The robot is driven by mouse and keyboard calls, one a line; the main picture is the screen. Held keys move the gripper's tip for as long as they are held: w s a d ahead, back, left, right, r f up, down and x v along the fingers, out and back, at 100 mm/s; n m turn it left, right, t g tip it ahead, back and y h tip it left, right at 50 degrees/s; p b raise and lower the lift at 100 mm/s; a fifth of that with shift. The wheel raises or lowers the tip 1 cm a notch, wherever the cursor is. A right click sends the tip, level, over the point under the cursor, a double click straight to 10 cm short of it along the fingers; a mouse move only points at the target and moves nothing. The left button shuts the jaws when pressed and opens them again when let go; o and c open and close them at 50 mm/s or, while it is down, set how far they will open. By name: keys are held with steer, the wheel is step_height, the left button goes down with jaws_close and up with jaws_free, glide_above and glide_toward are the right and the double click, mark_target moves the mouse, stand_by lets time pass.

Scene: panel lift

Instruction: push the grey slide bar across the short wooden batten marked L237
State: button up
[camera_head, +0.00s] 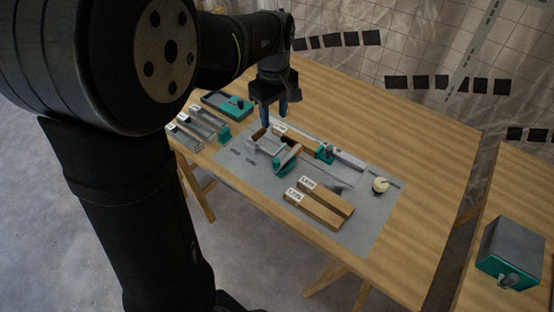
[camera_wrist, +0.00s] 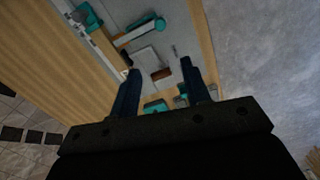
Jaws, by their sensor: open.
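Short wooden battens with white labels lie on the grey mat (camera_head: 372,222); the print is too small to read as L237. Two lie side by side at the front, an inner batten (camera_head: 329,196) and an outer batten (camera_head: 313,210). A third batten (camera_head: 297,141) lies farther back, below my gripper. A grey bar with a teal clamp-like body (camera_head: 285,166) lies in front of the third batten; I cannot tell if it is the slide bar. My gripper (camera_head: 275,114) is open above the mat's far left part. In the wrist view its fingers (camera_wrist: 160,69) straddle a red-brown piece (camera_wrist: 161,73), with nothing visibly held.
A long grey rail (camera_head: 348,159) with a teal block (camera_head: 325,154) lies behind. A pale round object (camera_head: 380,185) sits at the mat's right. Labelled tools (camera_head: 202,123) and a teal tray (camera_head: 228,104) lie left. A grey-teal box (camera_head: 510,250) stands on another table. The table's right part is clear.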

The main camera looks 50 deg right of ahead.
mark_target(277, 160)
steer(key=f, duration=1.1)
steer(key=s+f, duration=0.1)
steer(key=f, duration=0.5)
steer(key=shift+s+a, duration=0.1)
steer(key=shift+a, duration=0.15)
